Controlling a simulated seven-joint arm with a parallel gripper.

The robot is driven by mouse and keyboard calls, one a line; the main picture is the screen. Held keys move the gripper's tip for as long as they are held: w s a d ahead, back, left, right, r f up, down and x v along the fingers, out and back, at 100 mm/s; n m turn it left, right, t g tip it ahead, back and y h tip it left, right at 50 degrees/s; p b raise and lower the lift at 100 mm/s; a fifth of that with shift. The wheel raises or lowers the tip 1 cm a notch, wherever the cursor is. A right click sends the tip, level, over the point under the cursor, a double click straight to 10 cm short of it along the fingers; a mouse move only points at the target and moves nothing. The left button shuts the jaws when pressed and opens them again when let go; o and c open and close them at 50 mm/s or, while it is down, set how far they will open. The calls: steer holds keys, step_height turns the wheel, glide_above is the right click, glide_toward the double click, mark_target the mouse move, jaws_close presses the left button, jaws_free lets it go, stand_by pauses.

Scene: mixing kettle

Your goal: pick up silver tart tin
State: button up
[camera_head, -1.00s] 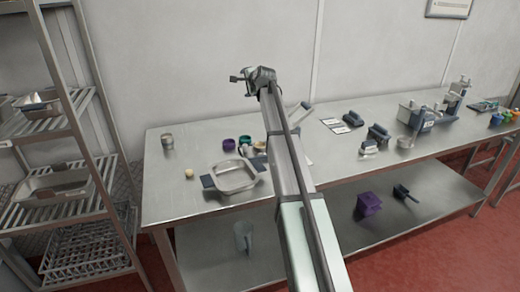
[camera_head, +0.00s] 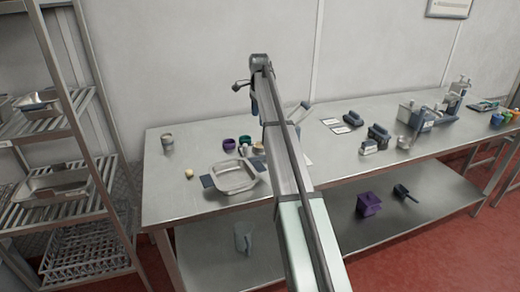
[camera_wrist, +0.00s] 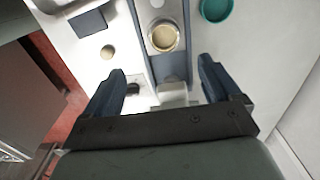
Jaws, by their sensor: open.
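A small round tin (camera_wrist: 163,37) with a silvery rim and tan inside shows in the wrist view, ahead of and between my fingers. It looks like the tart tin, but I cannot tell for sure.
A steel tray (camera_head: 234,176) with dark handles stands on the table (camera_head: 165,205) near a small pale ball (camera_head: 189,174). A purple cup (camera_head: 228,144) and teal cup (camera_head: 245,139) are behind it. A metal rack (camera_head: 75,130) stands left. The table's left front is clear.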

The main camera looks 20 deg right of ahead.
step_height(320, 180, down, 8)
steer(key=shift+f, duration=0.1)
steer(key=shift+w+d+f, duration=0.15)
steer(key=shift+w+f, duration=0.05)
steer(key=shift+f, duration=1.15)
steer(key=shift+w+d+f, duration=0.15)
steer(key=shift+f, duration=1.15)
steer(key=c, duration=1.1)
